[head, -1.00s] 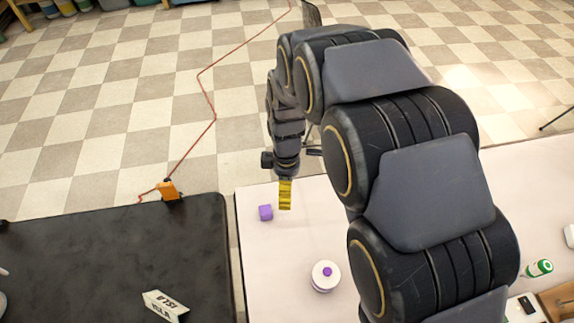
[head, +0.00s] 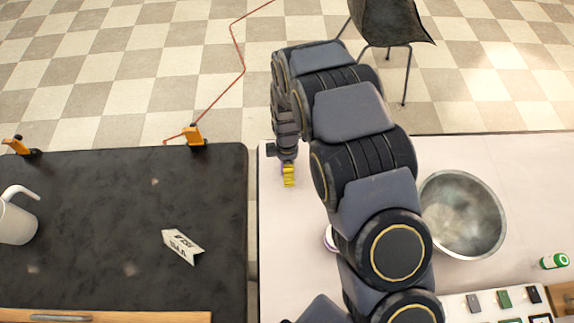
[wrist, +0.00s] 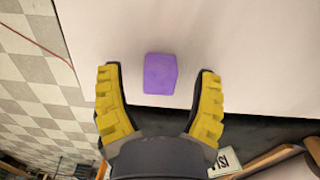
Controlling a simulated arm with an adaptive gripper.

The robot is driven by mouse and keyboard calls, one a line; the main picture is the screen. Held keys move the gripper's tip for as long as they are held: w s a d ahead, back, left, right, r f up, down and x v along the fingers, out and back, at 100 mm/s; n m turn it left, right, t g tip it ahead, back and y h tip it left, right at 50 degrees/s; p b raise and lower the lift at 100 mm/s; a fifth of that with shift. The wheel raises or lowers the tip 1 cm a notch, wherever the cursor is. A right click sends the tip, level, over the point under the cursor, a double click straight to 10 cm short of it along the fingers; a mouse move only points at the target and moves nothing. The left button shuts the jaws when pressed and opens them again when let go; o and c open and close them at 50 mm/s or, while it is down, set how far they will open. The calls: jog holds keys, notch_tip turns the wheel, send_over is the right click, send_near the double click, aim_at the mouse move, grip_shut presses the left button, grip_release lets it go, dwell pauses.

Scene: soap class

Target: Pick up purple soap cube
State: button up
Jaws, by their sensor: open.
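The purple soap cube (wrist: 160,73) lies on the pale table (wrist: 230,40) near its edge. In the wrist view it sits ahead of my gripper (wrist: 159,80), between the lines of the two spread yellow fingertips, with a gap on each side. In the head view my gripper (head: 288,176) points down over the left part of the pale table, and the cube is mostly or fully hidden behind it. My gripper is open and empty.
A metal bowl (head: 462,214) stands right of my arm, with a green and white bottle (head: 554,261) farther right. A round white item (head: 329,238) is partly hidden by my arm. A black table (head: 110,220) with a folded sign (head: 182,246) lies left, across a gap.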

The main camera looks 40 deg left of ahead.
jog(key=c, duration=1.1)
